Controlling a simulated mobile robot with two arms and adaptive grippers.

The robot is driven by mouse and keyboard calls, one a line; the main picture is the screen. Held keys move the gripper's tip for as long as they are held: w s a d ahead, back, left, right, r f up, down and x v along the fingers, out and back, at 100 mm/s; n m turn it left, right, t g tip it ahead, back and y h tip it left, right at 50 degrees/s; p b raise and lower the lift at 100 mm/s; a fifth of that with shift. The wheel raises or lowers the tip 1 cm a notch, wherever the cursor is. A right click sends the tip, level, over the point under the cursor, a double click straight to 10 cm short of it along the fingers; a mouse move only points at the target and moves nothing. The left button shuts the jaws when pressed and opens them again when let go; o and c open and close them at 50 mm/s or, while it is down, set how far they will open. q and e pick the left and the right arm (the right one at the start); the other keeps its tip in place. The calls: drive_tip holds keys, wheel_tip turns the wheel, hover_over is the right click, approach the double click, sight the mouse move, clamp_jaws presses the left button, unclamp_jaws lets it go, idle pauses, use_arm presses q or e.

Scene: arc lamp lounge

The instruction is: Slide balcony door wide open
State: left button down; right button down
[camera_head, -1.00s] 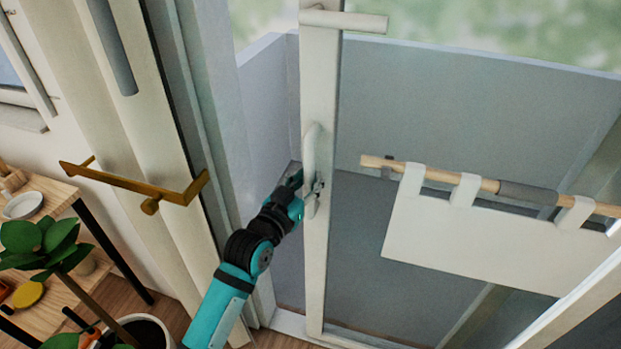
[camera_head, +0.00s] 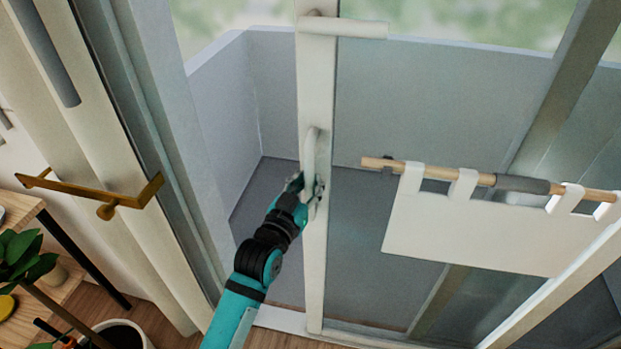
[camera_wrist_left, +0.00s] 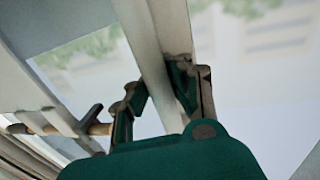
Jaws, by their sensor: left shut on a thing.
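The balcony door (camera_head: 315,255) is a sliding glass panel with a pale frame, standing partly open. A gap to the balcony shows left of its edge stile. Its white vertical handle (camera_head: 311,150) is on that stile. My left gripper (camera_head: 308,190) is shut on the lower part of the handle; the fingers partly hide it. In the left wrist view, the fingers (camera_wrist_left: 160,88) close around the pale stile and handle area, and the exact contact is hard to see. My right gripper is not in view.
A white cloth (camera_head: 470,230) hangs from a wooden rod (camera_head: 530,186) across the door glass. A brass bracket (camera_head: 90,193) sticks out from the left frame. A potted plant (camera_head: 120,335) and a wooden side table (camera_head: 30,300) stand at lower left. The balcony floor (camera_head: 265,200) is clear.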

use_arm(q)
drive_tip(key=shift+w+a+f, duration=0.15)
drive_tip(key=shift+a+f, duration=0.25)
drive_tip(key=shift+a, duration=0.2)
drive_tip(key=c, duration=1.7)
unclamp_jaws()
drive_tip(key=shift+a, duration=0.25)
drive_tip(key=shift+o, duration=1.2)
drive_tip(key=shift+a+r, duration=0.1)
drive_tip(key=shift+a, duration=0.05)
drive_tip(key=shift+o, duration=1.2)
drive_tip(key=shift+s+r, duration=0.15)
drive_tip(key=shift+s, duration=0.05)
drive_tip(key=shift+o, duration=0.4)
drive_tip(key=shift+d+r, duration=0.15)
drive_tip(key=shift+d, duration=0.15)
drive_tip(key=v, duration=1.2)
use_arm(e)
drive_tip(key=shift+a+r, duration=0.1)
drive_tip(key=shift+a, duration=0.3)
